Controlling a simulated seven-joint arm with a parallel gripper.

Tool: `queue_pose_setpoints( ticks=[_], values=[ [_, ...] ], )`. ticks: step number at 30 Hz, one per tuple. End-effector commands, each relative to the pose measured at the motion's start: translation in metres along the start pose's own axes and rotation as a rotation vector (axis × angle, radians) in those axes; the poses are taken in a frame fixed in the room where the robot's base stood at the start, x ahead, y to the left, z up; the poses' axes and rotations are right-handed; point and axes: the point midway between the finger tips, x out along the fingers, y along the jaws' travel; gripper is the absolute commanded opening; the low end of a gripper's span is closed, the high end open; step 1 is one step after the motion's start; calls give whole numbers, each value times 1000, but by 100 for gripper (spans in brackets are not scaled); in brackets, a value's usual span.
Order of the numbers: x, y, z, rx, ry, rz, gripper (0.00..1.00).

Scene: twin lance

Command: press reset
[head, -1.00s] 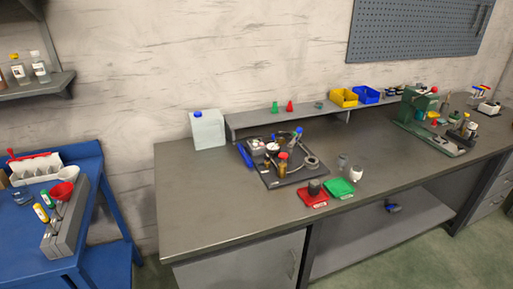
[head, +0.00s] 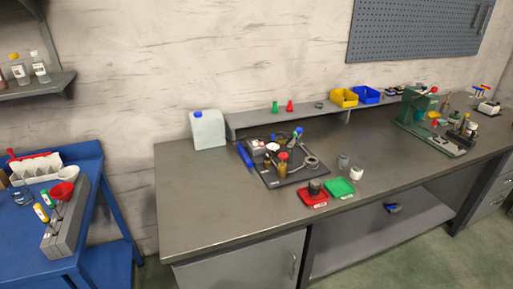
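No part labelled reset can be made out at this size. A green bench press (head: 418,104) with a red ball on its lever (head: 434,90) stands on the right part of the grey workbench (head: 215,215). A dark fixture board (head: 290,180) lies on the middle of the bench and carries several small fittings, among them a brass-coloured piece with a red top (head: 283,157). I cannot tell whether the red top is a button. My gripper is not in view.
A red tray (head: 313,199) and a green tray (head: 340,188) lie at the bench's front. A white jug (head: 208,129) stands at the back left. Yellow (head: 344,97) and blue (head: 366,95) bins sit on the rear shelf. A blue side table (head: 90,228) stands left. The bench's front left is clear.

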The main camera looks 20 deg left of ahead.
Motion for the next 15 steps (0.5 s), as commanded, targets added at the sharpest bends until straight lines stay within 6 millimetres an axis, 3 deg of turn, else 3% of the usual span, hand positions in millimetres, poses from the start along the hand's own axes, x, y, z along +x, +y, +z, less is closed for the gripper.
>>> queue_pose_setpoints(
  ticks=[12,15],
  values=[
    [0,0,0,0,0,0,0],
    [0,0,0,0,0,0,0]
  ],
)
